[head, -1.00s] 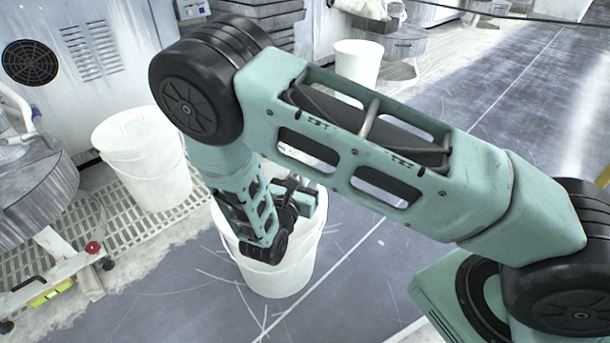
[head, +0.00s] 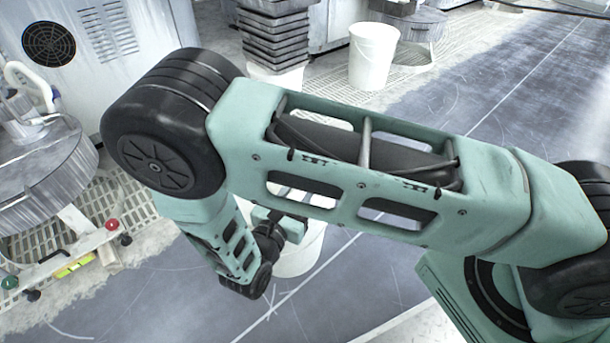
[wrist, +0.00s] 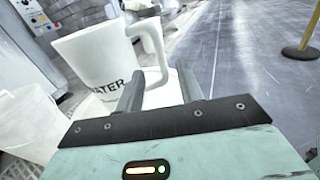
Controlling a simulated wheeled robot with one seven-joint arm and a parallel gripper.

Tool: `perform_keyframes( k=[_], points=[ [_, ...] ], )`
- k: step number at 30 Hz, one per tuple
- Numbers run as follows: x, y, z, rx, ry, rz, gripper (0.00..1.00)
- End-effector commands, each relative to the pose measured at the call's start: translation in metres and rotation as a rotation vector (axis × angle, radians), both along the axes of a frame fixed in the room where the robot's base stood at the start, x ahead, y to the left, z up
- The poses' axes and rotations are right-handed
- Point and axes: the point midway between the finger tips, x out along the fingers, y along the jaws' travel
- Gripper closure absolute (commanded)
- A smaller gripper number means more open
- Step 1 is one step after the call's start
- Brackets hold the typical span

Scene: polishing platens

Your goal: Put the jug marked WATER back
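The white jug (wrist: 98,58) fills the upper left of the wrist view. Its dark lettering shows as "ATER", and it looks tilted in that view. Its handle (wrist: 155,42) faces right. My gripper (wrist: 162,88) has its two dark fingers apart, with the lower handle seen between them and space around it. I cannot tell whether either finger touches the handle.
A stack of dark trays (head: 275,35) and another white bucket (head: 373,57) are at the back. The wrist view shows a post base (wrist: 300,52) at right. Open floor (head: 480,90) lies at upper right.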

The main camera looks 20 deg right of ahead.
Motion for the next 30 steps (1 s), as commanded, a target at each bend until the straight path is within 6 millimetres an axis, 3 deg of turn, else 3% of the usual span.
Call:
perform_keyframes(
  k=[5,11,19,24,30],
  points=[
    [-0.009,0.004,0.005,0.024,0.004,-0.033,0.63],
    [-0.036,-0.014,0.04,0.243,0.045,-0.294,0.63],
    [-0.108,-0.018,0.098,0.721,0.094,-0.736,0.63],
    [-0.148,-0.004,0.133,1.042,0.076,-0.953,0.63],
    [-0.181,0.017,0.173,1.416,0.0,-1.14,0.63]
  ],
)
